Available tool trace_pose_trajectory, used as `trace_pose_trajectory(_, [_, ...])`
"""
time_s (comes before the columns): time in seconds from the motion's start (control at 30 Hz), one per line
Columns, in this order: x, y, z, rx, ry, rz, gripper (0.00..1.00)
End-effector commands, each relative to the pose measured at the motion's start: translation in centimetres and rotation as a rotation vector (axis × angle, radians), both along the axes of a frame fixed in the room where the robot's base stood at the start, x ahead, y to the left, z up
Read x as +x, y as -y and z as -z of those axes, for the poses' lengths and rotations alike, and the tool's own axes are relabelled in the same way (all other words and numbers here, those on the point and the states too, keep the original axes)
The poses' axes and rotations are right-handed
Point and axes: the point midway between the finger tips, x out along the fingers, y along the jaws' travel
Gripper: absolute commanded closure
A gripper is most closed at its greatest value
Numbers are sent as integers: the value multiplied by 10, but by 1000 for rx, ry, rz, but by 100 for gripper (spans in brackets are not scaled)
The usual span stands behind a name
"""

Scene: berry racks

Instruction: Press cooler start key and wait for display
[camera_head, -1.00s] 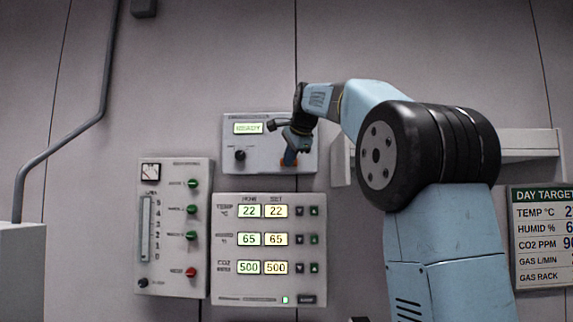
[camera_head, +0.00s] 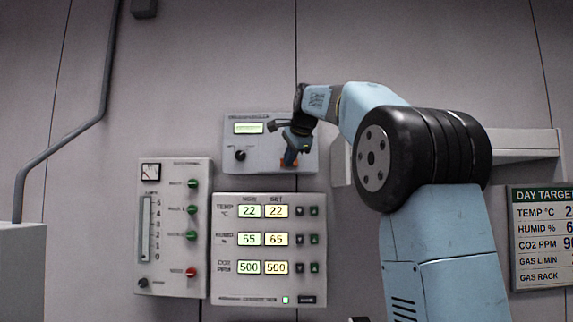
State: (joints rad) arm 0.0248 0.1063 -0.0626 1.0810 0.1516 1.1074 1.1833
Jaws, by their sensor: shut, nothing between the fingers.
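The upper wall panel (camera_head: 262,166) has a small green display (camera_head: 248,128), with no readable text on it now, and a black knob (camera_head: 240,155). My gripper (camera_head: 289,160) is shut and empty in front of this panel's right part. Whether the fingertips touch the panel or a key cannot be told. My gripper and wrist cover the key area.
Below is a panel (camera_head: 268,289) with TEMP, HUMID and CO2 readouts showing 22, 65 and 500 in pairs. A panel with a gauge and several buttons (camera_head: 174,272) is to the left. A DAY TARGET board (camera_head: 541,194) and a shelf (camera_head: 520,143) are at right.

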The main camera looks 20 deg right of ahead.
Motion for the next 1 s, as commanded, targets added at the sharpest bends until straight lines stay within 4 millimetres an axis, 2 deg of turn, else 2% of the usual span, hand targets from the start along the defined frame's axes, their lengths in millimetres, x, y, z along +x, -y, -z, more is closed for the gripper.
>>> trace_pose_trajectory(0.27, [-1, 0, 0, 0, 0, 0, 100])
trace_pose_trajectory(0.67, [-16, -5, 0, 1, 0, 1, 100])
trace_pose_trajectory(1.0, [-17, -6, 0, 0, 0, 0, 100])
